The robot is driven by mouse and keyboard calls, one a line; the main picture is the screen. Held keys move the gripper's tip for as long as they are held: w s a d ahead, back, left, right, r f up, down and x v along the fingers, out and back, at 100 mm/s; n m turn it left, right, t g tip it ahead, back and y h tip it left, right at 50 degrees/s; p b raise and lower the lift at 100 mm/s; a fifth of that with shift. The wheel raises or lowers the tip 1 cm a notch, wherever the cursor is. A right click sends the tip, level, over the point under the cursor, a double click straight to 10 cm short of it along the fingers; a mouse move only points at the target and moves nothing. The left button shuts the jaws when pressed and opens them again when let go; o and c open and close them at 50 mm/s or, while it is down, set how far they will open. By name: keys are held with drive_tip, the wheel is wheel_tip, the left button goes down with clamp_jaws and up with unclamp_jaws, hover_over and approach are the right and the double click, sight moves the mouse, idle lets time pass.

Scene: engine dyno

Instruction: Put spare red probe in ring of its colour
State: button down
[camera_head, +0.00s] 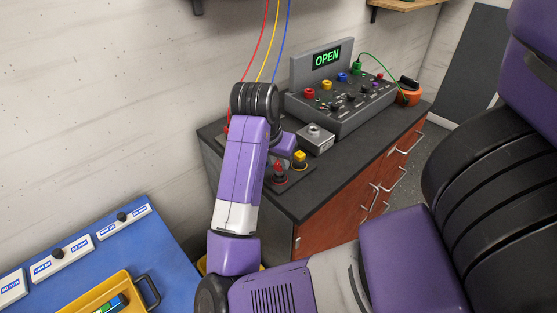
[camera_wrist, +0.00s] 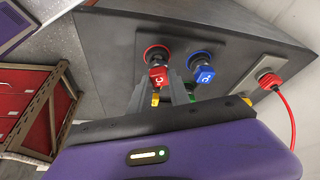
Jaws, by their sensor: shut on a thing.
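The red probe (camera_wrist: 157,76) stands in front of a red ring (camera_wrist: 150,50) on the grey plate (camera_wrist: 180,42) in the wrist view. My gripper (camera_wrist: 165,80) appears shut on it, a finger on each side. I cannot tell how deep the probe sits in the ring. In the head view the red probe (camera_head: 280,172) is upright on the plate, and my arm hides most of the gripper. A blue probe (camera_wrist: 203,74) stands in a blue ring just right of the fingers.
A red plug (camera_wrist: 270,81) with a red cable stands at the right. A yellow probe (camera_head: 300,160) stands close to the red one. A metal box (camera_head: 315,138) and a grey console (camera_head: 342,103) reading OPEN stand behind. A blue table (camera_head: 165,255) carries a yellow tray (camera_head: 75,306).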

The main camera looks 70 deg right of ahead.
drive_tip(key=shift+f+b, duration=0.45)
drive_tip(key=shift+f, duration=0.2)
drive_tip(key=c, duration=1.1)
unclamp_jaws()
drive_tip(key=shift+c, duration=0.2)
drive_tip(key=shift+r+p, duration=3.5)
drive_tip(key=shift+r, duration=0.3)
